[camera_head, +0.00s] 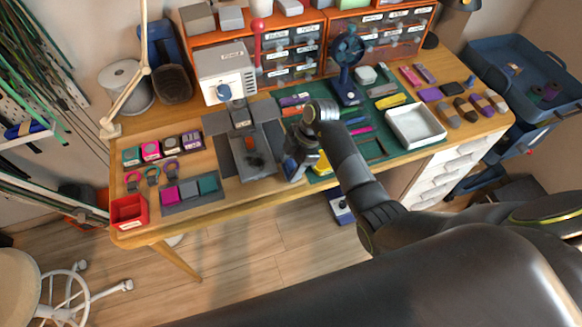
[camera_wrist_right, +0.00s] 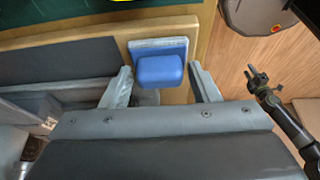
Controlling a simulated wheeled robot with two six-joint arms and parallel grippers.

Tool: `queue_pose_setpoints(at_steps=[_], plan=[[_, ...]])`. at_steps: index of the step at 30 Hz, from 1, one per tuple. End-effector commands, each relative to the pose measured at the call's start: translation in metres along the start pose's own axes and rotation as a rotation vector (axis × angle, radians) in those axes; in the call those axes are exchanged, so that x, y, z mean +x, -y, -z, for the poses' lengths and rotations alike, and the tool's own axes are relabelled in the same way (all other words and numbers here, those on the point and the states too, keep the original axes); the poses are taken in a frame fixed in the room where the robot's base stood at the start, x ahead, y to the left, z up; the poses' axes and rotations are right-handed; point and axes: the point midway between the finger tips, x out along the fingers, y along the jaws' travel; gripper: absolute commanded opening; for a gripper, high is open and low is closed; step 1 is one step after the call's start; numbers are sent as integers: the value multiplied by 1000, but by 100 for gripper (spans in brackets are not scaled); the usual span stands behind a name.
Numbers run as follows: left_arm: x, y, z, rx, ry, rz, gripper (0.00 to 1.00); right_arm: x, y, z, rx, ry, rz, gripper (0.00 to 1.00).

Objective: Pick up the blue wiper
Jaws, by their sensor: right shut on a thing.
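In the right wrist view the blue wiper (camera_wrist_right: 160,69) is a rounded blue block on a pale grey pad. It sits between the two fingers of my right gripper (camera_wrist_right: 162,88), which is shut on it. In the head view my right gripper (camera_head: 293,168) is low at the table's front edge, beside the grey metal plate. The wiper is mostly hidden there by the gripper and wrist. A dark arm with a small gripper, my left one (camera_wrist_right: 262,84), shows over the floor in the right wrist view. Its jaws are too small to read.
The green mat (camera_head: 400,157) holds tools and a white tray (camera_head: 415,127). A grey machine (camera_head: 224,70) stands behind the metal plate. A red box (camera_head: 128,212) and a grey tray (camera_head: 190,206) with coloured blocks are at left. The floor in front is mostly clear.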

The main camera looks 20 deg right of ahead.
Motion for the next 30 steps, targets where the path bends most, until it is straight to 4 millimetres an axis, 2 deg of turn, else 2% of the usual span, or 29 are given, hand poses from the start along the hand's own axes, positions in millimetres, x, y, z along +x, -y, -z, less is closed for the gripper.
queue_pose_setpoints(at_steps=[7, 15, 21, 30], plan=[[1, 0, 0, 0, 0, 0, 36, -12, -1, 5, -1, -1, -3, 33], [4, 0, -1, 0, 0, 0, 36, -60, -2, 25, -4, -1, -6, 33], [7, 0, -1, 0, 1, 0, 36, -86, -1, 35, -1, 0, -2, 33], [7, 0, -1, 0, 1, 0, 36, -93, 0, 38, 1, 0, 0, 33]])
